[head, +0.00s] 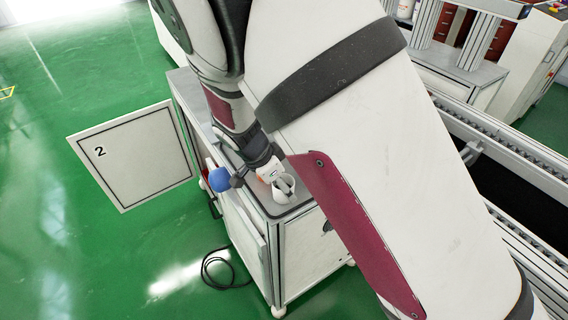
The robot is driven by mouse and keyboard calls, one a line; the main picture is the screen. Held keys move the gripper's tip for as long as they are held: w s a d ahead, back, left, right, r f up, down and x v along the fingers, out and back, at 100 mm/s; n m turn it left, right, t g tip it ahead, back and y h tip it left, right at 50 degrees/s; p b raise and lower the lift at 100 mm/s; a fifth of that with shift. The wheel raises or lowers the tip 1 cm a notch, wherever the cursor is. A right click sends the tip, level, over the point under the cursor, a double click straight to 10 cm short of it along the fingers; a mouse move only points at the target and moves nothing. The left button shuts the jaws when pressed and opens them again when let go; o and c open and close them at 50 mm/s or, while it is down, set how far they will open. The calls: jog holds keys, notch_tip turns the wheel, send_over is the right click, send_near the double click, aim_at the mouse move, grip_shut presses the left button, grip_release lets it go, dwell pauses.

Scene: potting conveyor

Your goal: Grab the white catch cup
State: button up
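The white catch cup (283,191) stands on the grey top of a small cabinet (302,209), near its front corner. My gripper (273,175) hangs down at the cup, its end overlapping the cup's upper part in the picture. The fingers are small and partly hidden by my own arm, so I cannot tell whether they are open or shut, or whether they touch the cup.
A blue round knob (219,180) sits left of my gripper. A white panel marked 2 (134,158) is at the left. A conveyor (500,165) runs along the right. A black cable (216,270) lies on the green floor (100,260), which is mostly clear.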

jog(key=shift+x, duration=1.3)
jog(key=c, duration=1.2)
jog(key=shift+w+r, duration=0.1)
jog(key=shift+r, duration=0.05)
